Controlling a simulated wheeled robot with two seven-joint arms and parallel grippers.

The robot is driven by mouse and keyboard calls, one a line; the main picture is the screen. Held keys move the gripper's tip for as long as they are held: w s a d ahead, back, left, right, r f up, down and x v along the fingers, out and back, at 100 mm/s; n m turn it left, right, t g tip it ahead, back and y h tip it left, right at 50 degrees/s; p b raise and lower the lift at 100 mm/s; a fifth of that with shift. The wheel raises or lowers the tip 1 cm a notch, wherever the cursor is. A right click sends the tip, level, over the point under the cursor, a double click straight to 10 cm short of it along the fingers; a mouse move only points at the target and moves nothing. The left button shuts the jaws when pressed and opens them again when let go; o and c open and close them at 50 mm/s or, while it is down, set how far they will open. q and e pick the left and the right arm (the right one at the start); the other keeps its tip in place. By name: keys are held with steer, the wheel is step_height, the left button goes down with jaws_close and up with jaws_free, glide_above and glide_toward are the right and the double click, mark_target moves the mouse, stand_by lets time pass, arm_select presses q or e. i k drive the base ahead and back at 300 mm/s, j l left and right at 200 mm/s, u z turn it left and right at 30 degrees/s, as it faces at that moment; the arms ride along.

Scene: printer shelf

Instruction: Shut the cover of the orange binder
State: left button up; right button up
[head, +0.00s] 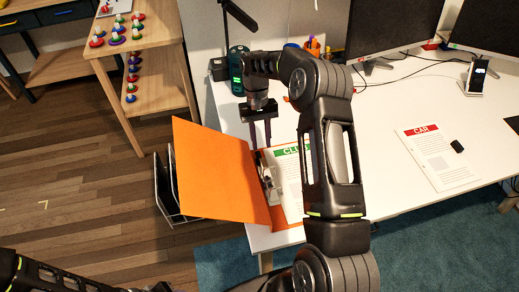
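The orange binder (218,172) lies open at the left end of the white desk. Its orange cover is swung out to the left, past the desk edge, and looks raised at an angle. Inside, a white page with a green header (289,152) and a metal clip mechanism (268,178) show. My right arm crosses in front and hides the binder's right part. My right gripper (260,138) points down at the binder's far side, near the cover's hinge. Its two fingers look apart with nothing between them; contact with the binder cannot be told. My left gripper is out of view.
A dark wire rack (163,190) stands below the cover, left of the desk. A green-black cylinder (237,70) and a lamp stand behind the gripper. Monitors (393,25) stand at the back. A page headed CAR (438,158) lies right. The desk between is mostly clear.

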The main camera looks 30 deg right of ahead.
mark_target(216, 176)
steer(key=k, duration=1)
